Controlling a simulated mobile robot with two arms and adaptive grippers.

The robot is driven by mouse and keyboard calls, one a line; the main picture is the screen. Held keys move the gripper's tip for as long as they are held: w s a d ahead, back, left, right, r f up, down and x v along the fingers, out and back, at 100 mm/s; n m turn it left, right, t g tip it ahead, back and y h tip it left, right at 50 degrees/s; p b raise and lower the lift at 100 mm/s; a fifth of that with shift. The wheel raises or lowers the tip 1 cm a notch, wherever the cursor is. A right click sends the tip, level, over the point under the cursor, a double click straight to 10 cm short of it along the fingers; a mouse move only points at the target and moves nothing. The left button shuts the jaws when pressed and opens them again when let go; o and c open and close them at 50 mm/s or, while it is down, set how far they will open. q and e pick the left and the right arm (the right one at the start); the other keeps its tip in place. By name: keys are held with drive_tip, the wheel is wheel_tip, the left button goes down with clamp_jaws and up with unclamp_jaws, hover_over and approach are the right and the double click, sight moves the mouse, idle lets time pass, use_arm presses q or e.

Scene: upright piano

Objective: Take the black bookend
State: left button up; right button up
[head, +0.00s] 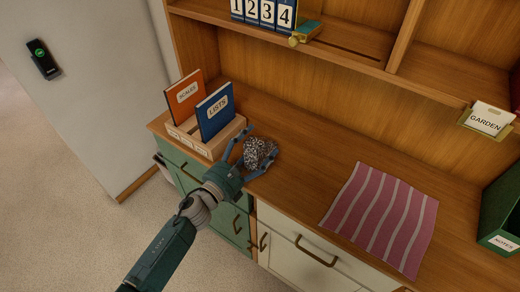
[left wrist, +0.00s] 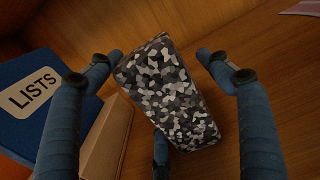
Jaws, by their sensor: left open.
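A speckled black, grey and white block (head: 258,152), the likely black bookend, stands on the wooden counter just right of the book holder. It also shows in the middle of the left wrist view (left wrist: 172,95), where it looks tilted. My left gripper (head: 254,150) is open, with its blue fingers reaching to either side of the block. In the left wrist view the fingers of my left gripper (left wrist: 160,56) show gaps to the block at left and right. Part of a further finger shows at the block's lower end; I cannot tell whether it touches. My right gripper is not in view.
A wooden holder (head: 192,138) with an orange book (head: 184,98) and a blue LISTS book (head: 216,111) stands close left of the block. A pink striped cloth (head: 382,220) lies to the right. A green NOTES box (head: 503,225) is at the right edge. Shelves rise behind.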

use_arm(q)
drive_tip(key=shift+w+d, duration=0.15)
drive_tip(key=shift+w, duration=0.05)
drive_tip(key=c, duration=1.9)
drive_tip(key=shift+r, duration=0.15)
clamp_jaws()
drive_tip(key=shift+r, duration=0.15)
